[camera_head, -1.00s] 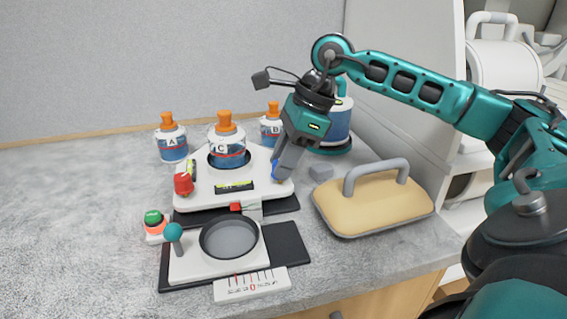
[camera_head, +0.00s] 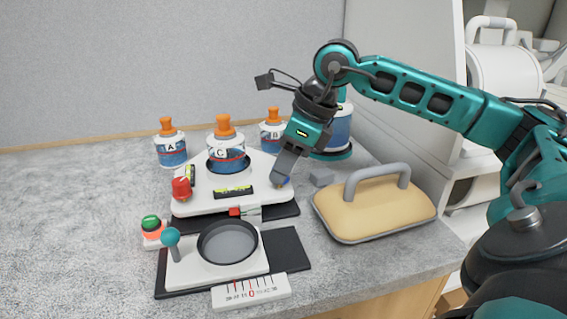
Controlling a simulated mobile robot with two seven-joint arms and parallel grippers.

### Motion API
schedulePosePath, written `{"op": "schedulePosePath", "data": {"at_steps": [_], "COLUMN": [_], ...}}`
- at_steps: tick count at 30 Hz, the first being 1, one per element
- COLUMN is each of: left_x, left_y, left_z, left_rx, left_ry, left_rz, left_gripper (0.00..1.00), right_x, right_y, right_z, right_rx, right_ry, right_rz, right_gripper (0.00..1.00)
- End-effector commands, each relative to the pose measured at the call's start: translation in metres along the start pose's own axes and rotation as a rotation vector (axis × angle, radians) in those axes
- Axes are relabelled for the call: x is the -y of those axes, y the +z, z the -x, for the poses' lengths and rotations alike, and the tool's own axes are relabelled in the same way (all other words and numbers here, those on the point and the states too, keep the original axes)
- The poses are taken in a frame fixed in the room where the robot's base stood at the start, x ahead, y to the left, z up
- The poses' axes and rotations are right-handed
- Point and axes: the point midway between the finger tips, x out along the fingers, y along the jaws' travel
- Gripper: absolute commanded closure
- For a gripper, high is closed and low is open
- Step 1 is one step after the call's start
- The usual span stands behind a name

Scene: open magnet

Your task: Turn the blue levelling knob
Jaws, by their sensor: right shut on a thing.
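The blue levelling knob (camera_head: 287,181) is at the right front corner of the white levelling platform (camera_head: 207,203). Only a small blue part of it shows; my right gripper covers the rest. My right gripper (camera_head: 281,181) points down from the upper right and is shut on the knob. A red knob (camera_head: 181,189) is at the platform's left front corner. Two yellow-green spirit levels lie on the platform, one along the front (camera_head: 234,192) and one at the left (camera_head: 190,176). Bottle C (camera_head: 228,160) stands in the platform's round recess. My left gripper is not in view.
Bottles A (camera_head: 171,150) and B (camera_head: 272,134) stand behind the platform. A balance-like base with a round dish (camera_head: 228,243) is in front. The left counter is clear.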

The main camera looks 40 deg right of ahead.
Motion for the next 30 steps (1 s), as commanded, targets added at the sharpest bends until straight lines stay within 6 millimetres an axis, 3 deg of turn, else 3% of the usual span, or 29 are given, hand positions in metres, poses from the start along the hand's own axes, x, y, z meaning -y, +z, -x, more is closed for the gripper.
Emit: {"op": "schedulePosePath", "data": {"at_steps": [5, 6, 13, 23, 30], "left_x": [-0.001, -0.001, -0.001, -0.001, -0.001], "left_y": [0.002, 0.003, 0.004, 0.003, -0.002], "left_z": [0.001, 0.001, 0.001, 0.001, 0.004], "left_rx": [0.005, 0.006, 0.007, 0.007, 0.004], "left_ry": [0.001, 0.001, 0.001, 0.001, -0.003], "left_rz": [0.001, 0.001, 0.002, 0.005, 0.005], "left_gripper": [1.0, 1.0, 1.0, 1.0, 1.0], "right_x": [0.0, 0.0, 0.0, 0.0, 0.001], "right_y": [0.0, 0.0, 0.0, 0.0, 0.001], "right_z": [0.0, 0.0, 0.0, 0.006, 0.049], "right_rx": [-0.001, -0.001, -0.001, 0.0, 0.001], "right_ry": [0.0, 0.0, 0.0, -0.001, -0.005], "right_rz": [0.0, 0.001, 0.001, 0.001, -0.001], "right_gripper": [1.0, 0.67, 0.44, 0.44, 0.44]}}
